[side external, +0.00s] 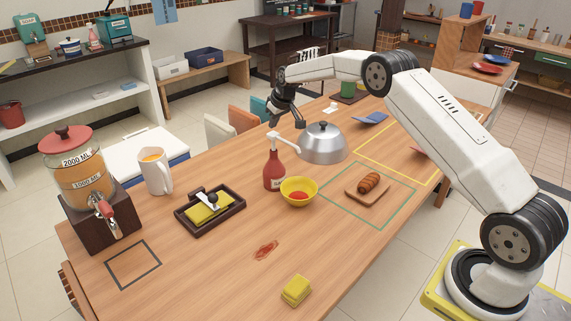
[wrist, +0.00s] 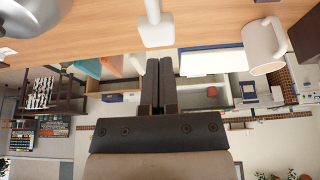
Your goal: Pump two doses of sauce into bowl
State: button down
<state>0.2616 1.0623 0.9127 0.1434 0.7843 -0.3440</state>
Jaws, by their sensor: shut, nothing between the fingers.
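The red sauce bottle (side external: 273,172) with a white pump top stands upright on the wooden table. Its white pump head (wrist: 156,28) shows in the wrist view, just beyond my fingertips. The yellow bowl (side external: 309,188) stands beside the bottle, under the spout side, with red sauce (side external: 299,196) in it. My gripper (side external: 284,116) is above the pump top in the side view. In the wrist view my gripper (wrist: 158,62) has its two dark fingers together, with nothing between them. Whether the fingers touch the pump head is not clear.
A metal dome lid (side external: 324,145) stands close behind the bowl. A bread board (side external: 354,194) is to the right. A butter tray (side external: 183,218), a white jug (side external: 156,173) and a drink dispenser (side external: 75,172) are to the left. A red smear (side external: 265,250) and yellow sponge (side external: 296,291) lie in front.

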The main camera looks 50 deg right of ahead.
jog(key=shift+r, duration=0.15)
jog(key=shift+r, duration=2.85)
jog(key=shift+a, duration=0.1)
jog(key=s+a+f, duration=0.1)
jog(key=s+a, duration=0.4)
jog(key=s, duration=0.7)
jog(key=s+a+f+g, duration=0.1)
jog(key=s+a, duration=0.4)
jog(key=s, duration=0.8)
jog(key=s+a+f+g, duration=0.1)
jog(key=s+a, duration=0.4)
jog(key=s, duration=0.8)
jog(key=shift+s+a+f, duration=0.2)
jog(key=shift+a+f, duration=0.2)
jog(key=shift+f, duration=0.35)
